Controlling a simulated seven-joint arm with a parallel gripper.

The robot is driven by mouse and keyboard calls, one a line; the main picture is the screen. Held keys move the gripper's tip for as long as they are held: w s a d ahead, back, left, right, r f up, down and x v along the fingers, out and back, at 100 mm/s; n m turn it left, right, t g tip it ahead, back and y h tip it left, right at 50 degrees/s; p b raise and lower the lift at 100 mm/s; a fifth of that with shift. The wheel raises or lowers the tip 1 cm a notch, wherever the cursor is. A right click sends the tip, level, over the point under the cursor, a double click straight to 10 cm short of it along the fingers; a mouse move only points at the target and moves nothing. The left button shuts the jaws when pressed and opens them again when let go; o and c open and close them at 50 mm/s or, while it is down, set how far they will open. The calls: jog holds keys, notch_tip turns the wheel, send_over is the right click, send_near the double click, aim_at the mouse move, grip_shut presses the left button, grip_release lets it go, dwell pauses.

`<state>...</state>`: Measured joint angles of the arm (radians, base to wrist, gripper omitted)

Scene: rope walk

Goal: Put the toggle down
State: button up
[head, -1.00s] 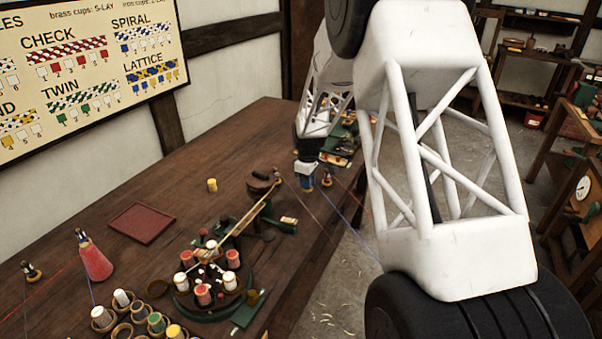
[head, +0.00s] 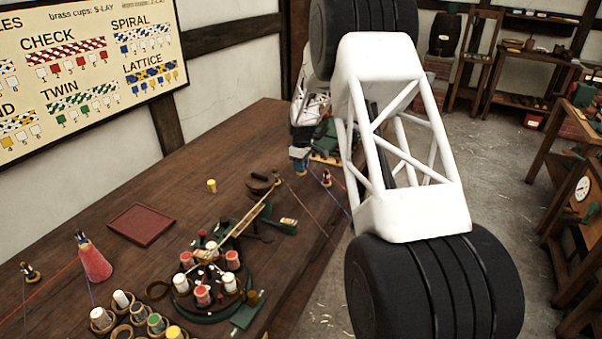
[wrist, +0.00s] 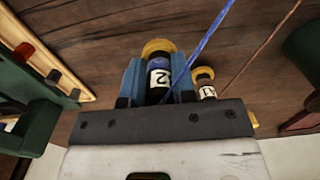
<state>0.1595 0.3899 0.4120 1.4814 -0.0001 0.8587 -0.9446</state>
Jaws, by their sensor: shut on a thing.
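The toggle (wrist: 160,78) in the wrist view has a yellow end, a blue band and a white label with a "2". It sits between the two blue fingers of my gripper (wrist: 158,68), which is shut on it. A blue cord (wrist: 208,45) runs up and right from beside it. In the head view my gripper (head: 299,163) is low near the far right edge of the bench. The toggle is small there, and I cannot tell whether it touches the bench.
A similar labelled piece (wrist: 204,82) stands just right of the gripper, also in the head view (head: 326,178). A green device (head: 325,135) is close behind. The bench (head: 235,150) holds a braiding stand (head: 205,310), a red tray (head: 141,224) and a red cone (head: 95,262). Its back middle is clear.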

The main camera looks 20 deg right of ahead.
jog(key=shift+w, duration=0.25)
jog(key=shift+f, duration=0.15)
jog(key=shift+f, duration=1.6)
jog(key=shift+f, duration=0.15)
jog(key=o, duration=0.9)
notch_tip(320, 180, up, 12)
jog(key=shift+r, duration=0.15)
